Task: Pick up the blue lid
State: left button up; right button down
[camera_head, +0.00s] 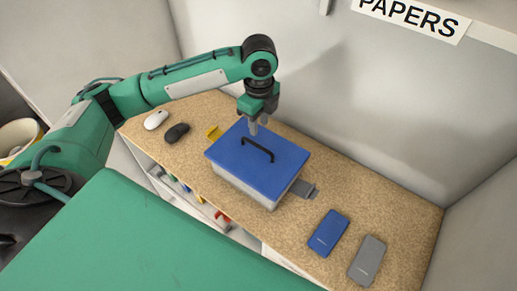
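The blue lid (240,163) lies flat on a pale box (247,191) on the shelf, in the middle of the head view. It has a black arched handle (258,149) on top. My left gripper (253,130) points down over the lid's back part, just behind the handle in the picture. It looks apart from the handle, and its fingertips are too small to tell whether they are open. My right gripper is not in view.
A white mouse (156,119) and a black mouse (177,133) lie left of the box. A yellow item (213,132) is close to its left side. A blue phone-like slab (328,233) and a grey one (367,260) lie at right. Walls stand behind.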

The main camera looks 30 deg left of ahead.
aim_at(257, 146)
pick_arm(q)
notch_tip(257, 146, down, 6)
jog(key=shift+r+p, duration=0.15)
jog(key=shift+p, duration=0.55)
jog(key=shift+f+p, duration=0.25)
jog(key=shift+p, duration=0.05)
jog(key=f, duration=0.1)
jog(key=f+p, duration=0.2)
jog(key=f, duration=0.1)
jog(key=shift+a, duration=0.3)
jog(key=shift+f, duration=0.35)
grip_shut()
